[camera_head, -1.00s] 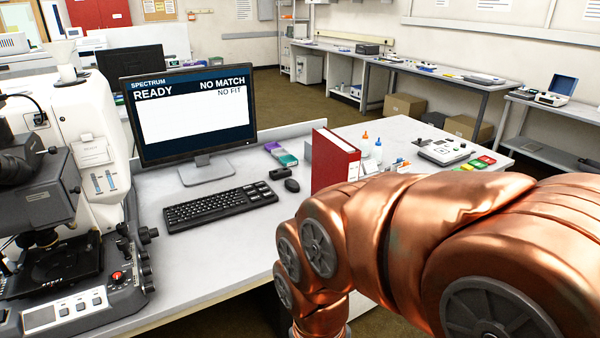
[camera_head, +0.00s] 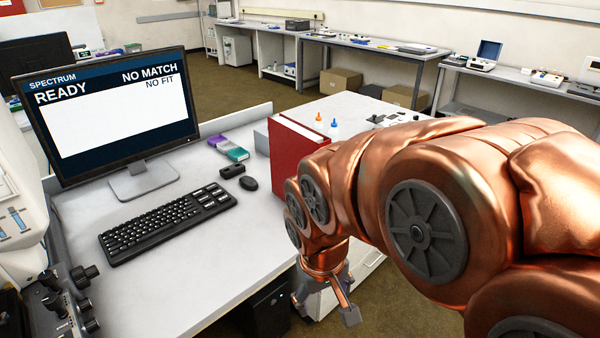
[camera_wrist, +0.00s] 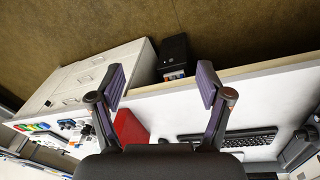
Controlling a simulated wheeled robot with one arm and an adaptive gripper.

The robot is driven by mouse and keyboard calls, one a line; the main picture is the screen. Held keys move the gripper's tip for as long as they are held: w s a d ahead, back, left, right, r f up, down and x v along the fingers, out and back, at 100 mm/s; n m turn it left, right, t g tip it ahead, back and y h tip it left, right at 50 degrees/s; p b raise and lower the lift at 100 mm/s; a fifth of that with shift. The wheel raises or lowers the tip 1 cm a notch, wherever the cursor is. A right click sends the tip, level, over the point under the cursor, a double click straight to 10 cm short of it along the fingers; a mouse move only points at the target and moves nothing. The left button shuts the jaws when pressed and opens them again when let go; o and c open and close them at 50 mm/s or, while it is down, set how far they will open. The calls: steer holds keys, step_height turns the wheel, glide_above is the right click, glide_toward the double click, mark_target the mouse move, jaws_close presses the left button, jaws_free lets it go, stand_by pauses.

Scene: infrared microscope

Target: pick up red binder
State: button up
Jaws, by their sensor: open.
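The red binder (camera_head: 292,152) stands upright on the white desk, right of the mouse, in the head view. My copper arm hides part of its right side. In the wrist view the binder (camera_wrist: 130,127) shows as a red patch just beyond the left finger, partly hidden by it. My gripper (camera_head: 326,302) hangs below my arm, past the desk's front edge, apart from the binder. In the wrist view my gripper (camera_wrist: 160,88) has its two fingers spread wide with nothing between them.
The desk (camera_head: 215,255) also holds a monitor (camera_head: 110,120), a keyboard (camera_head: 168,226), a mouse (camera_head: 250,184) and small bottles (camera_head: 334,128). A drawer cabinet (camera_wrist: 95,75) and a black box (camera_wrist: 174,60) are below the desk. The desk in front of the mouse is bare.

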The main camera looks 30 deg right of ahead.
steer(key=w+d+f+t+b, duration=0.2)
steer(key=w+d+t+b, duration=0.3)
steer(key=w+d, duration=0.45)
steer(key=w+d+f+n+t+b, duration=0.15)
steer(key=w+d+t+b, duration=0.35)
steer(key=w, duration=0.7)
steer(key=w+d+f+m+t+b, duration=0.15)
steer(key=w+d+t+b, duration=0.3)
steer(key=w+d, duration=0.5)
steer(key=w+a+f+n+t+y+b, duration=0.2)
steer(key=w+f+n+y+b, duration=0.1)
steer(key=w, duration=0.6)
steer(key=shift+f+y+b, duration=0.2)
steer(key=shift+y+b, duration=0.4)
steer(key=shift+b, duration=0.5)
steer(key=shift+t, duration=0.25)
steer(key=c, duration=1.4)
steer(key=shift+c, duration=0.7)
steer(key=shift+r, duration=0.15)
